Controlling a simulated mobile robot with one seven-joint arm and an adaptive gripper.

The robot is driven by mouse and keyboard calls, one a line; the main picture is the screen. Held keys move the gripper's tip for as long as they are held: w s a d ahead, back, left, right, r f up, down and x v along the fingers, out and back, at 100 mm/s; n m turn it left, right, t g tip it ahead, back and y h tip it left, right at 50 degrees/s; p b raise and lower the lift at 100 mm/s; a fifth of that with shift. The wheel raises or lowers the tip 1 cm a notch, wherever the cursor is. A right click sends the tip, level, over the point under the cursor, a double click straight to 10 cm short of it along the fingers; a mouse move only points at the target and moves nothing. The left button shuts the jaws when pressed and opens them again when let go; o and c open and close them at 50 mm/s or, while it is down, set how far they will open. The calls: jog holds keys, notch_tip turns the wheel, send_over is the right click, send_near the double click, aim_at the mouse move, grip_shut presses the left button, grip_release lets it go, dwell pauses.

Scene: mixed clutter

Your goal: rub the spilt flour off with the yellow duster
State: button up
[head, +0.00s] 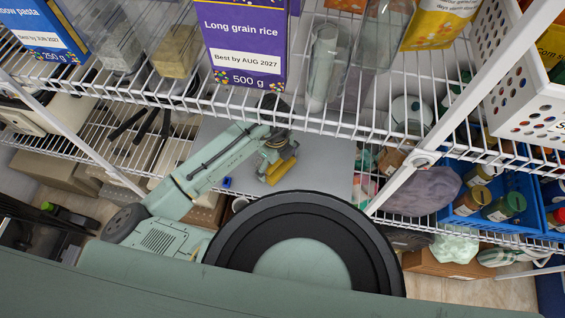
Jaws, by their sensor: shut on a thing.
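The yellow duster (282,171) is in the middle of the head view, at the end of my arm. My gripper (277,158) is shut on it and points down over a plain grey surface (325,165). I cannot tell whether the duster touches this surface. No spilt flour can be made out; my arm, the round dark part of my body and the wire shelf hide parts of the grey surface.
A wire shelf above my gripper holds a purple rice box (243,40), a clear tall container (322,65) and a white perforated basket (525,95). A blue crate of jars (535,215) and a purple-grey rounded thing (424,191) are at right. A slanted white post (405,178) stands between.

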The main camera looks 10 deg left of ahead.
aim_at(252, 163)
jog(key=shift+w+a+b, duration=0.1)
jog(key=shift+a+b, duration=0.5)
jog(key=shift+a, duration=3.35)
jog(key=shift+r, duration=0.1)
notch_tip(252, 163, up, 7)
jog(key=p, duration=0.5)
jog(key=shift+d, duration=0.1)
jog(key=o, duration=0.7)
jog(key=c, duration=0.7)
